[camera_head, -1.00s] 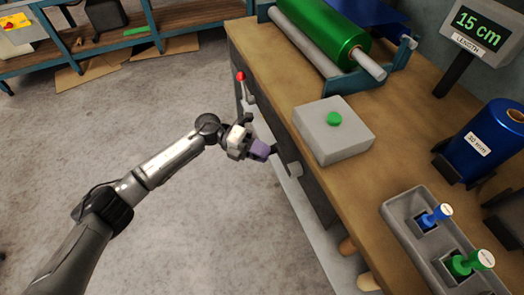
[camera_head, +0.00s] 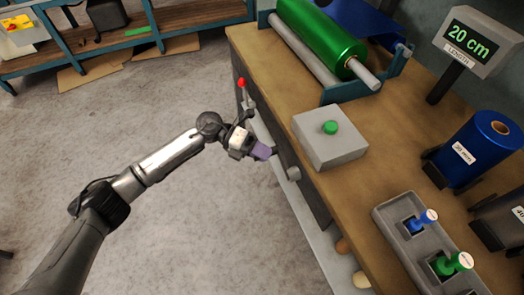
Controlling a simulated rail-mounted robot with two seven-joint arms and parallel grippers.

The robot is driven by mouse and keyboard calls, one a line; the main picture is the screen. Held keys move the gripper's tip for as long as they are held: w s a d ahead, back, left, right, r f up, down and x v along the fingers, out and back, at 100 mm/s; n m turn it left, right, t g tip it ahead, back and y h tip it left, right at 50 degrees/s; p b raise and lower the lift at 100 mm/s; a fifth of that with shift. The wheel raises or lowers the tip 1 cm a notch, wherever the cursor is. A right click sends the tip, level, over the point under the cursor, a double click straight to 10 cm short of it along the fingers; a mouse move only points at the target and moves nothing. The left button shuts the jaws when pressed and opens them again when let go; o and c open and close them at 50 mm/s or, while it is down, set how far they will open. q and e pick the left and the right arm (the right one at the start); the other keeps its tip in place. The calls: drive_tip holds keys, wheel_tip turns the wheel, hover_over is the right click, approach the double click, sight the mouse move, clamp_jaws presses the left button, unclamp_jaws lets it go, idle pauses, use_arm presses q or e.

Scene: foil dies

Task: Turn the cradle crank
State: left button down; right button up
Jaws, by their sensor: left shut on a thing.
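The cradle (camera_head: 398,62) is a blue-green frame at the back of the bench and holds a green foil roll (camera_head: 328,40). My left gripper (camera_head: 268,153) is at the bench's front side, below the top's edge. It is shut on the crank, whose grip is mostly hidden by the gripper. A pale grey end piece (camera_head: 293,173) shows just beyond the fingers, against the dark bench side. The length display (camera_head: 470,40) reads 20 cm. My right gripper is out of view.
A grey box with a green button (camera_head: 330,128) sits on the bench near the gripper. A red-tipped lever (camera_head: 242,86) stands close behind my wrist. A blue roll (camera_head: 482,150) and a grey tray (camera_head: 388,215) with blue- and green-handled pieces are at the right.

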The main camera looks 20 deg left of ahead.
use_arm(q)
drive_tip(key=shift+d+r, duration=0.1)
drive_tip(key=c, duration=1.2)
unclamp_jaws()
drive_tip(key=shift+s, duration=0.1)
drive_tip(key=o, duration=0.3)
drive_tip(key=shift+a, duration=0.3)
drive_tip(key=p+v, duration=0.2)
drive_tip(key=v, duration=1.1)
drive_tip(key=shift+a+r+p, duration=0.1)
drive_tip(key=shift+r+p, duration=0.05)
drive_tip(key=shift+p, duration=0.25)
